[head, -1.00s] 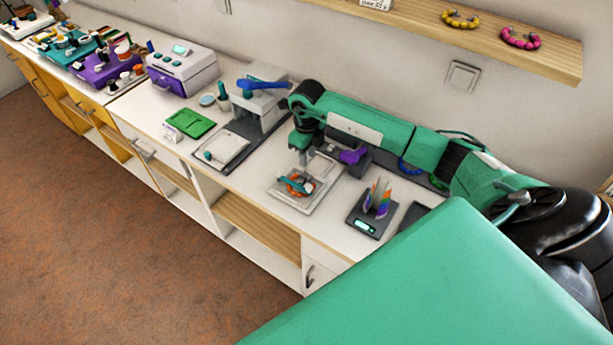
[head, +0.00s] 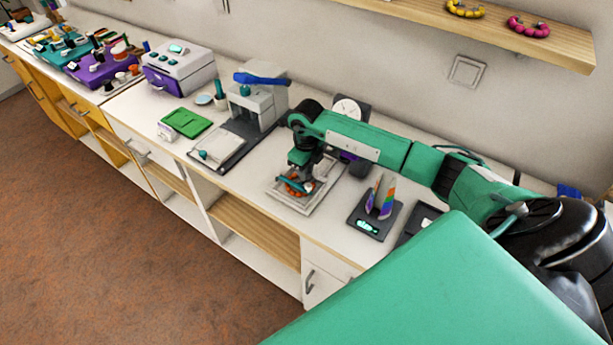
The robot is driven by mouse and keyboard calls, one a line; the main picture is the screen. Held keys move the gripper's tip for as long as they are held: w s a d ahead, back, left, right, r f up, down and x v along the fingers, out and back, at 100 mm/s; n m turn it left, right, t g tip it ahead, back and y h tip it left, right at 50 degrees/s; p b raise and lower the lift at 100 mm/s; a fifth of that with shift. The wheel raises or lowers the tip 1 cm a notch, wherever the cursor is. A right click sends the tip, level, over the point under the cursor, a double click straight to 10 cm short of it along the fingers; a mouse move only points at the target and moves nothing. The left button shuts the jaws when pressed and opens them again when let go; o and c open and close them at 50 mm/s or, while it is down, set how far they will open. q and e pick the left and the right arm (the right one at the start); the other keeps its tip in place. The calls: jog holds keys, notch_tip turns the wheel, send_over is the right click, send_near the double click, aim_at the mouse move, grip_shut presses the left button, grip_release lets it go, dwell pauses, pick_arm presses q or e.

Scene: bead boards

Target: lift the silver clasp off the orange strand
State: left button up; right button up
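The orange strand (head: 292,189) lies coiled on a pale square bead board (head: 304,208) on the white counter. A small teal piece (head: 309,186) shows beside it. I cannot make out the silver clasp; it is too small or hidden under my gripper. My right gripper (head: 301,179) points down right over the strand and overlaps it in the picture. Whether its fingers are open or shut, or touch anything, is too small to tell. My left gripper is not in view.
A scale (head: 366,227) with striped upright pieces stands right of the board. Left are a grey press (head: 262,105) with a blue lever, a green tray (head: 187,122) and a grey-purple machine (head: 180,72). A round dial (head: 347,110) stands behind my arm. A wooden shelf (head: 480,34) hangs above.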

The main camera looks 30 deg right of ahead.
jog(key=shift+r, duration=0.45)
grip_shut()
dwell(0.5)
jog(key=shift+r+p, duration=0.1)
jog(key=shift+p, duration=0.2)
jog(key=shift+r+p, duration=1.3)
jog(key=shift+r, duration=1.05)
